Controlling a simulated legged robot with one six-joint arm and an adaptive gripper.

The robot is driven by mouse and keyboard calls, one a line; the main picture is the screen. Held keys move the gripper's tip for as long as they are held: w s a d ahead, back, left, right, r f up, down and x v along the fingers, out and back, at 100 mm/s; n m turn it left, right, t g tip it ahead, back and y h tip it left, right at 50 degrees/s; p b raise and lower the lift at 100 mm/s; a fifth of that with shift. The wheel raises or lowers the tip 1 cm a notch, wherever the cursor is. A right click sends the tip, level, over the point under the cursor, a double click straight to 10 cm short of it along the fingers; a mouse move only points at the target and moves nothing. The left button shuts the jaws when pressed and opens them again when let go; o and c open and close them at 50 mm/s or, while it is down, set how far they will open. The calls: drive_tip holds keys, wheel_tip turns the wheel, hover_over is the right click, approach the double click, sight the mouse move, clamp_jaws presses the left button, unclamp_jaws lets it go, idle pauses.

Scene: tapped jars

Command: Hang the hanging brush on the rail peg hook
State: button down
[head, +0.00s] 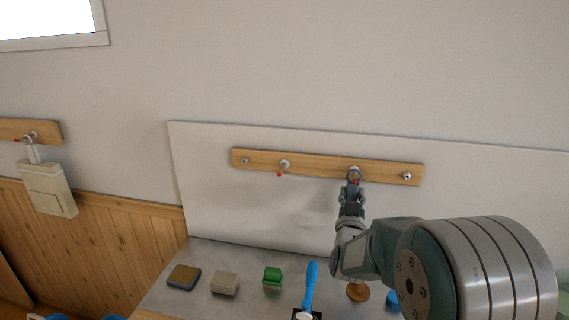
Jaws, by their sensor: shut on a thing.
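The wooden peg rail (320,166) runs across the white wall panel. Its left peg hook (285,164) is bare, with a red mark below it. Its right peg hook (355,172) also shows a red mark. My gripper (351,192) is right at this right peg, at the rail's lower edge. It is shut on a small dark blue-grey piece, apparently part of the hanging brush (353,185). My gripper and arm hide most of it. I cannot tell whether its loop is around the hook or only in front of it.
On the grey counter (240,260) below stand a dark-edged tan block (184,277), a pale block (225,283), a green brush (272,278), a blue-handled tool (310,287) and a brown wooden piece (358,291). A cream dustpan-like thing (47,190) hangs from another rail (48,131) at left.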

drive_tip(key=shift+r+v, duration=0.25)
drive_tip(key=shift+v, duration=0.75)
drive_tip(key=shift+r+v, duration=0.25)
drive_tip(key=shift+v, duration=0.75)
drive_tip(key=shift+s, duration=0.1)
drive_tip(key=r+v, duration=0.1)
drive_tip(key=v, duration=0.5)
drive_tip(key=shift+s+r, duration=0.2)
drive_tip(key=shift+r, duration=0.25)
